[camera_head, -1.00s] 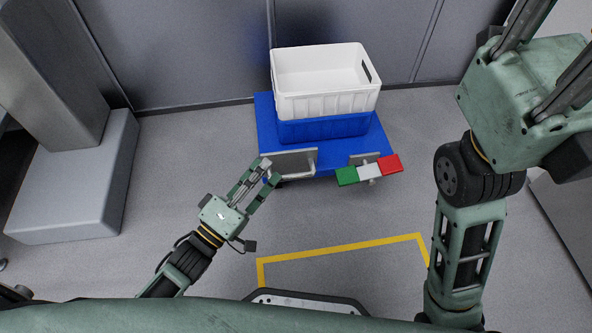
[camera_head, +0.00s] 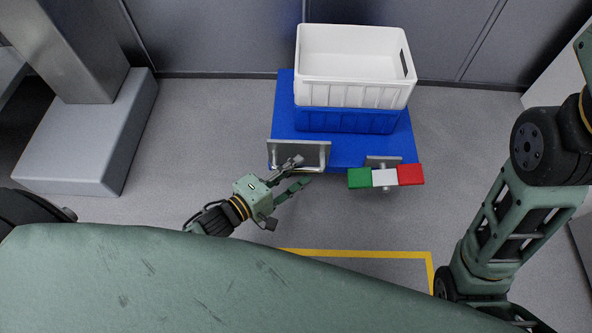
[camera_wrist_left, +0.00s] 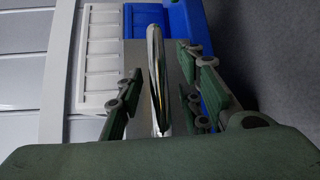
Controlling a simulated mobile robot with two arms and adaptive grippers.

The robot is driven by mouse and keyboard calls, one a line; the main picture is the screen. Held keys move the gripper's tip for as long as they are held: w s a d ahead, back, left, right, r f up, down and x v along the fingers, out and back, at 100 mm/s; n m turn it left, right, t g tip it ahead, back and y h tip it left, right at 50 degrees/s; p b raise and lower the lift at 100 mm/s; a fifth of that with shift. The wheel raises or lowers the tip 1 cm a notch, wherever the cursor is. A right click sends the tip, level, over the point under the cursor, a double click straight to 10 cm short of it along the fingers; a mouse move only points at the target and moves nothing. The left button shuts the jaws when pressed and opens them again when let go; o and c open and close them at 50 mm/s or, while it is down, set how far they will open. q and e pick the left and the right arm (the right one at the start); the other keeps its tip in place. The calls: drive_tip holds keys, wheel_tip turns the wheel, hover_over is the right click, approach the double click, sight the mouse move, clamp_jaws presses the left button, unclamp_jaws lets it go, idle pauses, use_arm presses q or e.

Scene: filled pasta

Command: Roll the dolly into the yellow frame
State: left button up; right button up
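The blue dolly (camera_head: 283,112) stands near the back wall with crates on it. A metal handle on a grey plate (camera_head: 299,149) is at its front left; the handle bar also shows in the left wrist view (camera_wrist_left: 156,75). The yellow frame (camera_head: 360,254) is a line on the floor in front of the dolly, partly hidden by my body. My left gripper (camera_head: 303,173) is at the handle. In the left wrist view its fingers (camera_wrist_left: 160,95) are apart, with the handle bar between them; I see no clear contact. My right gripper is out of view.
A white crate (camera_head: 354,84) sits on a blue crate (camera_head: 345,120) on the dolly. A green, white and red bar (camera_head: 385,177) is on the dolly's front right. A grey column base (camera_head: 85,140) stands at left. Floor between dolly and frame is clear.

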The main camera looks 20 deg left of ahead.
use_arm(q)
drive_tip(key=shift+w+d, duration=0.2)
drive_tip(key=shift+w, duration=0.15)
drive_tip(key=shift+c, duration=0.6)
clamp_jaws()
